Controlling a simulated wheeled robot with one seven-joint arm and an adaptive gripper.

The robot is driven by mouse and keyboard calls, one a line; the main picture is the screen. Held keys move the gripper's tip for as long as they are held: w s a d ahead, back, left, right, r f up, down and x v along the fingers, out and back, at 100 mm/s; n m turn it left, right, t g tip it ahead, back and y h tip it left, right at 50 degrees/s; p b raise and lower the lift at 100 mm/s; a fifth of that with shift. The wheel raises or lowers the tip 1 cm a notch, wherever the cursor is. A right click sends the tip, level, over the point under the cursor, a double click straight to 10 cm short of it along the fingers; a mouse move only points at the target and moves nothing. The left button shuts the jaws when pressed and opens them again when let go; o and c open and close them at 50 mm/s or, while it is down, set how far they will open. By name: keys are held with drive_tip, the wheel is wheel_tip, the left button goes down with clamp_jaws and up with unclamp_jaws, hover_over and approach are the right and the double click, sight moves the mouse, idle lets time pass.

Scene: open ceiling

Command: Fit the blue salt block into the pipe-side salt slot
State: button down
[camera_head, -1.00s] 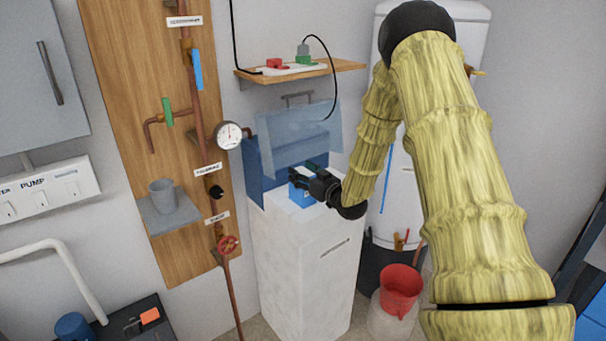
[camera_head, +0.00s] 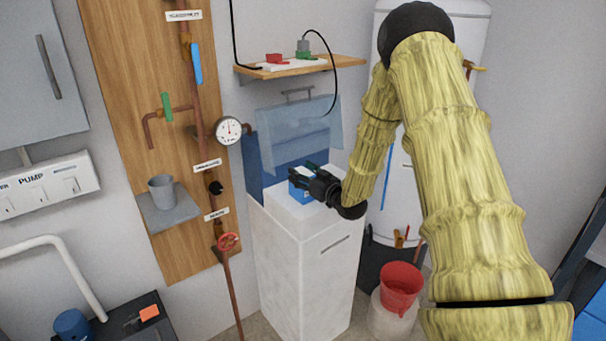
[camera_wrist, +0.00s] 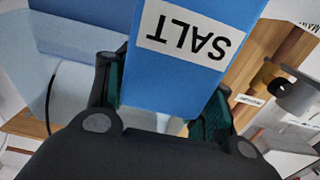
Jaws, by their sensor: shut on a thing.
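The blue salt block (camera_head: 299,194) is over the top of the white softener cabinet (camera_head: 303,270), near its front left part. It also fills the middle of the wrist view (camera_wrist: 190,75), with a white label reading SALT. My gripper (camera_head: 308,180) is shut on the block, one finger on each side. The cabinet's blue translucent lid (camera_head: 297,128) stands raised at the back. The pipe-side salt slot is hidden behind the block and my gripper. I cannot tell whether the block touches the cabinet top.
A wooden board with copper pipes (camera_head: 196,95) and a round gauge (camera_head: 228,130) is left of the cabinet. A shelf (camera_head: 262,73) with plugs is above. A red bucket (camera_head: 401,288) stands at right. A grey cup (camera_head: 162,188) sits on a small ledge.

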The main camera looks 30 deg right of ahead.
drive_tip(key=shift+f, duration=0.35)
drive_tip(key=c, duration=0.5)
unclamp_jaws()
drive_tip(key=shift+a, duration=0.1)
drive_tip(key=s+d, duration=0.1)
drive_tip(key=s, duration=1.1)
